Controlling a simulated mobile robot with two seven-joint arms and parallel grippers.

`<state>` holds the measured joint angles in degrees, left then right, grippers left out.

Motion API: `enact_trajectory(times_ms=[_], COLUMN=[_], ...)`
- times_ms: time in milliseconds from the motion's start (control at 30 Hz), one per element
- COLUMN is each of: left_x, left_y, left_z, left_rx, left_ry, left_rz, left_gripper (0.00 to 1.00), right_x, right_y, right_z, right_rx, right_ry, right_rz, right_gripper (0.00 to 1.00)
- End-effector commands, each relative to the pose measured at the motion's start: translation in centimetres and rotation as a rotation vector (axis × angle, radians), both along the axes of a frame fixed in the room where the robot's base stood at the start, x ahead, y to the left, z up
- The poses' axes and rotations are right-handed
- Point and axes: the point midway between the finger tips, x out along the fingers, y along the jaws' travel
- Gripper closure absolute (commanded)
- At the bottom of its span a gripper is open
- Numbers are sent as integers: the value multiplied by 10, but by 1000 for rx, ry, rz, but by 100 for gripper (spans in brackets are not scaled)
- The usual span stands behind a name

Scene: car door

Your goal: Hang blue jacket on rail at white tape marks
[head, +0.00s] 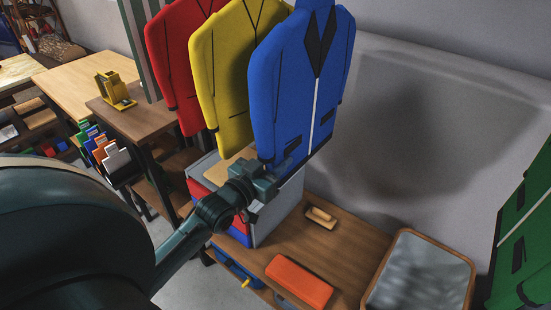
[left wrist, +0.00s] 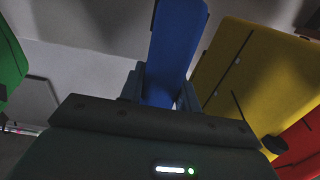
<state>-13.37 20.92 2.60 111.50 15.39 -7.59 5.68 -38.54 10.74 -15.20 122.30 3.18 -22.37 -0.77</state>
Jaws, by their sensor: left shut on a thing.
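The blue jacket (head: 290,80) hangs upright at the top of the head view, with dark lapels and a white zip line. Its top edge and any hanger are cut off by the frame. My left gripper (head: 275,178) is at the jacket's lower left hem and is shut on it. In the left wrist view the blue jacket (left wrist: 172,50) rises from between the fingers of the left gripper (left wrist: 160,95). The rail and the white tape marks are not in view. My right gripper is not in view.
A yellow jacket (head: 235,70) and a red jacket (head: 180,75) hang left of the blue one. A green jacket (head: 525,235) is at far right. Below, a wooden bench (head: 345,245) holds an orange case (head: 300,280) and a tray (head: 470,275). Bare wall lies between blue and green.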

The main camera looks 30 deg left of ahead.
Motion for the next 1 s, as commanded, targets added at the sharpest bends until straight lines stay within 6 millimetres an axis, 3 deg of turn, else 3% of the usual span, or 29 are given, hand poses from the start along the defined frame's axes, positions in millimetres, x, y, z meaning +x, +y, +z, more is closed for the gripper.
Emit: enact_trajectory(times_ms=[200, 233, 500, 867, 1000], left_x=[0, 0, 0, -2, -24], left_y=[0, 0, 0, 0, 2], left_z=[2, 2, 0, -3, -4], left_rx=[-1, -1, 0, -1, 1], left_ry=[-7, -7, -2, 6, 7], left_rz=[0, 0, 0, 0, 0], left_gripper=[100, 65, 43, 42, 42], right_x=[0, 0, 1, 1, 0], right_y=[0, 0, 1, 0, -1], right_z=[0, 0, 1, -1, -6], right_rx=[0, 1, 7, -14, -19], right_ry=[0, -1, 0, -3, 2], right_rz=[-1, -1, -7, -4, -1], right_gripper=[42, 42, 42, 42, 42])
